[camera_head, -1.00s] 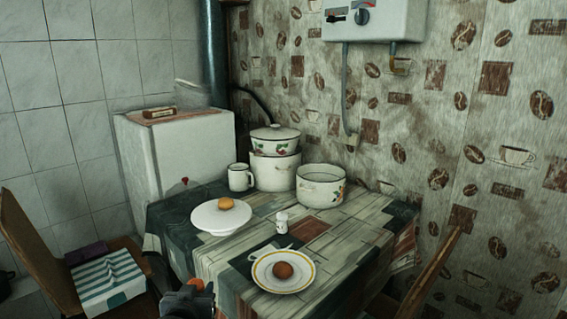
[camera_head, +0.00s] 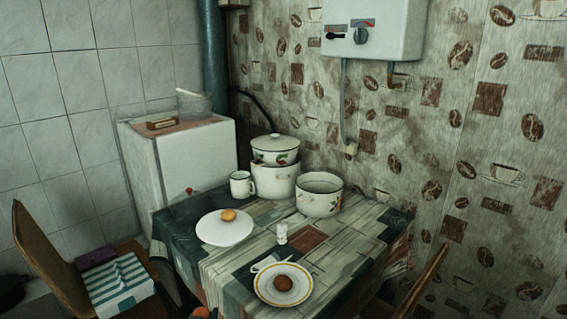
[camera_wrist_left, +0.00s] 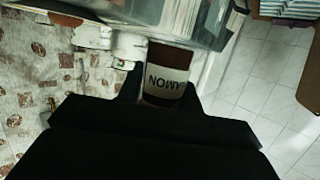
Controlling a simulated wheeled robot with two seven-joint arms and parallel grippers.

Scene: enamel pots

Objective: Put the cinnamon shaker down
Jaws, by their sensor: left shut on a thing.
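In the head view the gripper is almost wholly below the bottom edge. Only a small orange-red patch shows there, near the table's front left side, and I cannot tell what it is. The table (camera_head: 215,268) has a patterned cloth, and its edge shows beyond the shaker in the wrist view. My right gripper is not in view.
A white plate (camera_head: 212,236) with a bun, a yellow-rimmed plate (camera_head: 263,291) with a brown round item, and a small white shaker (camera_head: 282,233) stand on the table. A mug (camera_head: 241,185) and enamel pots (camera_head: 320,198) stand behind. Chairs (camera_head: 50,262) flank the table.

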